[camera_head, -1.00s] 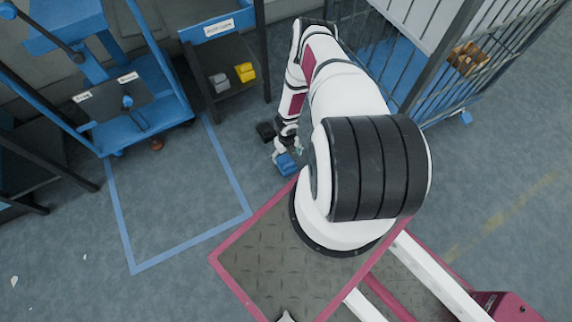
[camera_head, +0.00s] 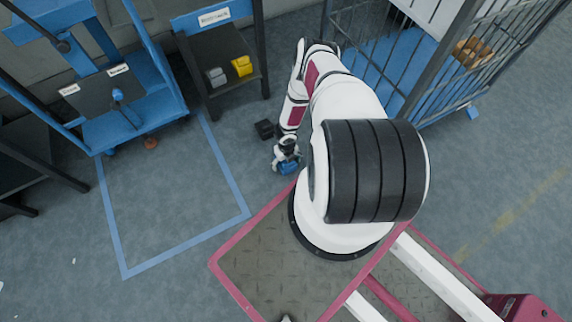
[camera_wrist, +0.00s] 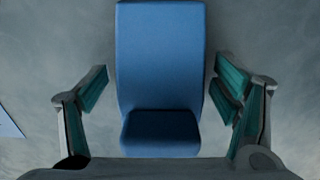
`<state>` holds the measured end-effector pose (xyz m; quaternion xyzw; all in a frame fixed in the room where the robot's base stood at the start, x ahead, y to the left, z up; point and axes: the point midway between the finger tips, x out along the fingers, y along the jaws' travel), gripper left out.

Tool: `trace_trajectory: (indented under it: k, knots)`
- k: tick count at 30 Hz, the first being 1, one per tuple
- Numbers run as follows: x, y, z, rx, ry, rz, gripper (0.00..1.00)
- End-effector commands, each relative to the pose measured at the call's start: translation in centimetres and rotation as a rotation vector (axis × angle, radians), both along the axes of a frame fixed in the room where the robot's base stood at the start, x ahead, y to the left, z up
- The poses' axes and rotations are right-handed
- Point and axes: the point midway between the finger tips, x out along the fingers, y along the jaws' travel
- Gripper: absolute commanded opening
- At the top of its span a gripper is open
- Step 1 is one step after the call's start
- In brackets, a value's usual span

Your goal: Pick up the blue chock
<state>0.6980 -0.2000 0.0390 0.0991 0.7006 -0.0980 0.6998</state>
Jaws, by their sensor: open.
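The blue chock (camera_head: 289,168) lies on the grey floor beside my base, partly covered by my gripper (camera_head: 287,160) in the head view. In the wrist view the blue chock (camera_wrist: 160,70) fills the middle, with a lower step toward the bottom of the picture. My gripper (camera_wrist: 165,95) is open there, with one green-padded finger on each side of the chock. A gap shows between each finger and the chock's sides.
A black chock (camera_head: 265,129) lies on the floor just behind my gripper. A shelf (camera_head: 225,80) holds a grey chock (camera_head: 215,76) and a yellow chock (camera_head: 242,66). A blue cart (camera_head: 130,128) stands left and a barred cage (camera_head: 420,80) right. The blue-outlined floor area (camera_head: 170,205) is clear.

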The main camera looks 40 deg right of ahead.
Motion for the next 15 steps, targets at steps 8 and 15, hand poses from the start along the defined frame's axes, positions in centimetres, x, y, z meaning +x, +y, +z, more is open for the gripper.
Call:
trace_trajectory:
  k: [8,15]
  knots:
    - [0.01,-0.02,0.04,0.000,0.000,0.000,0.66]
    - [0.03,-0.05,0.05,-0.001,0.000,0.000,0.16]
